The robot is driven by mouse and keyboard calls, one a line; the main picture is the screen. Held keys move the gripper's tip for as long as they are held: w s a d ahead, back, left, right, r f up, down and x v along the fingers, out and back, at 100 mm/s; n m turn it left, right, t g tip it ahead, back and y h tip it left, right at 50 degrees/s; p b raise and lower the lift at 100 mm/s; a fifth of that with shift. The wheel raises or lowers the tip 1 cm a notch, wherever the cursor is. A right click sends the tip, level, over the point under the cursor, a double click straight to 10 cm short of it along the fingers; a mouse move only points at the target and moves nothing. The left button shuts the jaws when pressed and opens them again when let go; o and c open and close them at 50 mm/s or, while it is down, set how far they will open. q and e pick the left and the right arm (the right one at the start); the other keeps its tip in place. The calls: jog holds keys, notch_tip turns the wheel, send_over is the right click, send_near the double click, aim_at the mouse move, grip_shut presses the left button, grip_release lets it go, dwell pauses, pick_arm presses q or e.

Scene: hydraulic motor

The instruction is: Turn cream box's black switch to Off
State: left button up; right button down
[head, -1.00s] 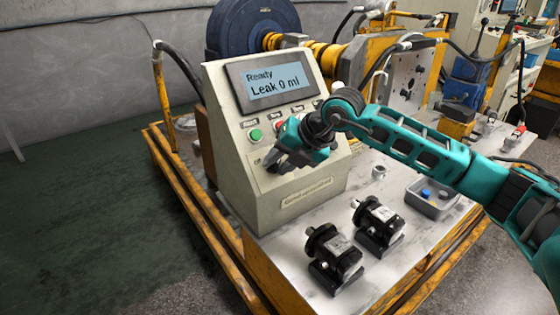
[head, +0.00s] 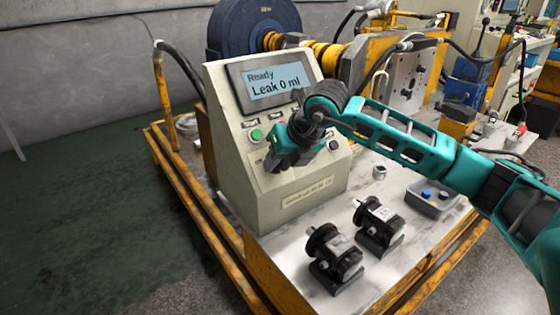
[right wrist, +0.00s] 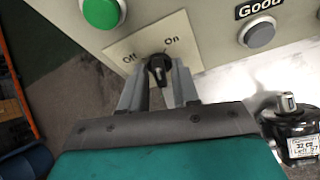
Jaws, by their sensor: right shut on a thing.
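The cream box (head: 300,190) stands on the bench with its lit screen reading "Ready, Leak 0 ml". The black switch (right wrist: 158,66) shows in the right wrist view on a plate marked Off at left and On at right. My right gripper (right wrist: 160,88) has its two fingers around the switch and is shut on it. The switch's exact pointing direction is hard to tell because the fingers partly cover it. In the head view my right gripper (head: 278,160) is at the box's front panel and hides the switch. My left gripper is not in view.
A green button (head: 256,135) and a grey button (head: 333,145) flank the gripper on the panel. Two black motors (head: 334,258) (head: 378,226) and a grey tray (head: 440,203) are on the bench to the right.

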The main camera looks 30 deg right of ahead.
jog(key=n+h, duration=0.1)
jog(key=n, duration=0.1)
jog(key=shift+a+n+b, duration=0.1)
jog(key=shift+n+b, duration=0.2)
jog(key=shift+b, duration=0.1)
jog(key=shift+n+h+b, duration=0.4)
jog(key=shift+n+b, duration=0.2)
jog(key=shift+n, duration=0.5)
jog(key=n+t+h+b, duration=0.1)
jog(key=n+b, duration=0.1)
jog(key=n, duration=0.1)
jog(key=shift+a+f, duration=0.15)
jog(key=shift+s+a+n+t+h+b, duration=0.1)
jog(key=shift+n+t+h+b, duration=0.35)
jog(key=shift+n+b, duration=0.75)
jog(key=c, duration=1.1)
grip_release()
jog(key=shift+c, duration=0.2)
